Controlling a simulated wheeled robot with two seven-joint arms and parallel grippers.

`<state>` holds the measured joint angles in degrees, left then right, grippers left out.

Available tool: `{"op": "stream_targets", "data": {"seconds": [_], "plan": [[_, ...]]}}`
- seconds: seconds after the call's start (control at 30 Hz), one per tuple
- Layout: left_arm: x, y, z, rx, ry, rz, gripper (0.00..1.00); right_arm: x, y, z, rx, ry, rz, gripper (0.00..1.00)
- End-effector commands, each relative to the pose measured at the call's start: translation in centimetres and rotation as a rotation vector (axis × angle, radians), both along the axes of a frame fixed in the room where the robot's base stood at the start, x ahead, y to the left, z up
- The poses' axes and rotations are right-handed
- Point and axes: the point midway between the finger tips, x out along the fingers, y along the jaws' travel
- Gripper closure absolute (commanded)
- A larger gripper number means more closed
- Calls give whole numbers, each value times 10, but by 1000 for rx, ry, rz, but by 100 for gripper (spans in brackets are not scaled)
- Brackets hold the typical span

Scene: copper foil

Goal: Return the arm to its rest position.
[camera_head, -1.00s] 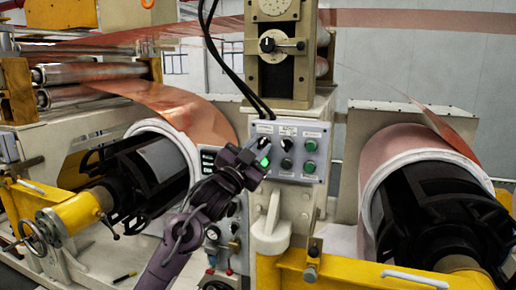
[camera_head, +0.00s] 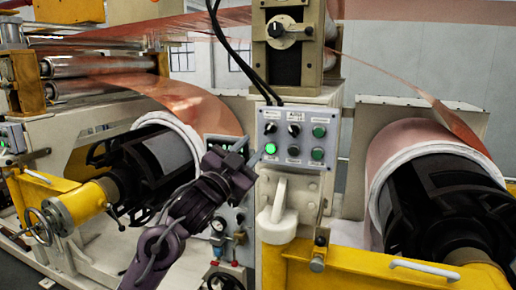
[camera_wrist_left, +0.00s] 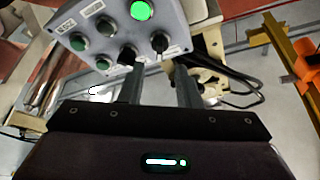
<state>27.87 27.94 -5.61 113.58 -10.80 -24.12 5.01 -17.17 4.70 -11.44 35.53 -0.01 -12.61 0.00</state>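My left arm, dark purple, comes up from the bottom in the head view. Its gripper (camera_head: 254,160) is just left of the grey control panel (camera_head: 298,164), by its lower left edge. The panel carries knobs, green buttons and one brightly lit green button (camera_head: 270,148). In the left wrist view the two fingers (camera_wrist_left: 160,88) stand apart with nothing between them. The panel (camera_wrist_left: 180,32) and lit button (camera_wrist_left: 141,10) show beyond the fingertips, apparently apart from them. My right gripper is not in view.
A left roll with copper foil (camera_head: 190,100) and black core (camera_head: 150,165) stands behind my arm. A right foil roll (camera_head: 395,143) stands beyond the column. Yellow frames (camera_head: 345,272), a handwheel (camera_head: 37,228) and gauges with valves (camera_head: 218,224) lie near the arm.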

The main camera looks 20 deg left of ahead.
Motion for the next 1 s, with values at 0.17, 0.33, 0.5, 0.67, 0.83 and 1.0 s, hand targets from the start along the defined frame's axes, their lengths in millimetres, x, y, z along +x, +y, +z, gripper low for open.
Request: {"op": "stream_targets", "data": {"seconds": [0.17,0.33,0.5,0.67,0.83,1.0], "plan": [[-7,2,-2,0,0,0,70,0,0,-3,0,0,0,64],[-7,2,-2,0,0,0,70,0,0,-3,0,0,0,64],[-7,2,-2,0,0,0,70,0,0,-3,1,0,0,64],[-7,-1,-24,-12,56,11,70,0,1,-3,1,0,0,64],[-21,-8,-120,-63,312,75,70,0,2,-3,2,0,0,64],[-72,-14,-239,-121,677,166,70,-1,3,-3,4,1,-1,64]]}}
